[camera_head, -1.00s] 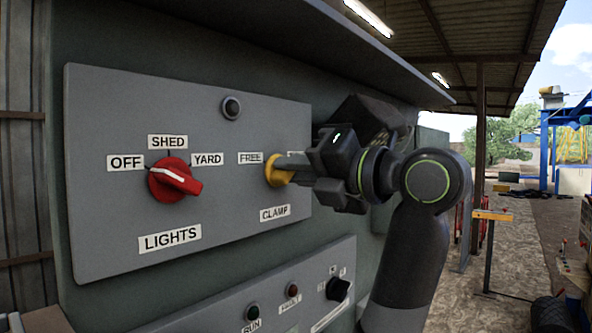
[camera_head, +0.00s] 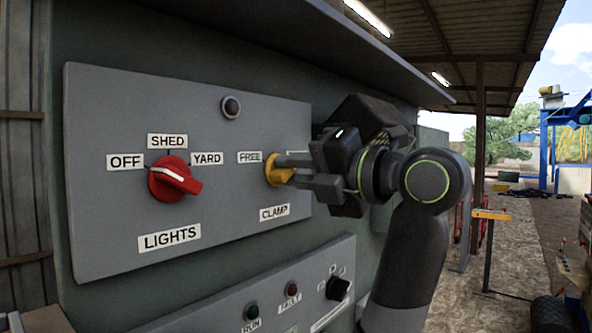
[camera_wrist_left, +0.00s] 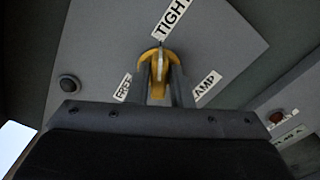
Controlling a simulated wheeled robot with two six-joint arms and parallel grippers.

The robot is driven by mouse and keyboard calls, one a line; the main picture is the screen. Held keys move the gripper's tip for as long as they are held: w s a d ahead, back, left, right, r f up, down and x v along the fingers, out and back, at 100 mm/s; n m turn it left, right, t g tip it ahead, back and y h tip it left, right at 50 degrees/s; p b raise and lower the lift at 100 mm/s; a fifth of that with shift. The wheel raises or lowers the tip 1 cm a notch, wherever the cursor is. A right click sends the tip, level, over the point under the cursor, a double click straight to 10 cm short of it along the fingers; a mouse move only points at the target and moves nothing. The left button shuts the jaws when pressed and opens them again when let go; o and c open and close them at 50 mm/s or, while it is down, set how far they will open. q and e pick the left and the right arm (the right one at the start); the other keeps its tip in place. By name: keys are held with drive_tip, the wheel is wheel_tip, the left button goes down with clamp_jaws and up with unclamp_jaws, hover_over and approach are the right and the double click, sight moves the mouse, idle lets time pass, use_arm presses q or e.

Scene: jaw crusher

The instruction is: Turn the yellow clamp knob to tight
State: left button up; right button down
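The yellow clamp knob (camera_head: 274,170) is on the grey panel (camera_head: 110,225), between the FREE label (camera_head: 250,157) and a label mostly hidden behind my gripper. My left gripper (camera_head: 292,171) is at the knob, its two fingers spread apart. In the left wrist view, the fingers (camera_wrist_left: 160,88) stand on either side of the knob's raised bar (camera_wrist_left: 159,66), with slim gaps showing. There the bar lines up with the tick below the TIGHT label (camera_wrist_left: 171,17). The CLAMP label (camera_head: 274,212) is below the knob. My right gripper is not in view.
A red LIGHTS knob (camera_head: 171,180) is on the same panel to the left. A small dark button (camera_head: 231,107) is above. A lower panel (camera_head: 235,300) carries RUN and FAULT lamps and a black knob (camera_head: 338,289). A ledge (camera_head: 250,28) overhangs the panel.

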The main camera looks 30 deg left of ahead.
use_arm(q)
drive_tip(key=o, duration=0.3)
drive_tip(key=shift+d+f+b, duration=0.1)
drive_tip(key=shift+d+b, duration=0.3)
drive_tip(key=shift+d, duration=0.05)
drive_tip(key=shift+s+d+b, duration=0.2)
drive_tip(key=shift+d+b, duration=0.75)
drive_tip(key=shift+d, duration=1.8)
drive_tip(key=shift+s+d+b, duration=0.25)
drive_tip(key=shift+d+b, duration=0.65)
drive_tip(key=shift+d, duration=1.85)
drive_tip(key=shift+s+d+b, duration=0.2)
drive_tip(key=shift+d+b, duration=0.75)
drive_tip(key=shift+d, duration=1.8)
drive_tip(key=shift+a, duration=0.1)
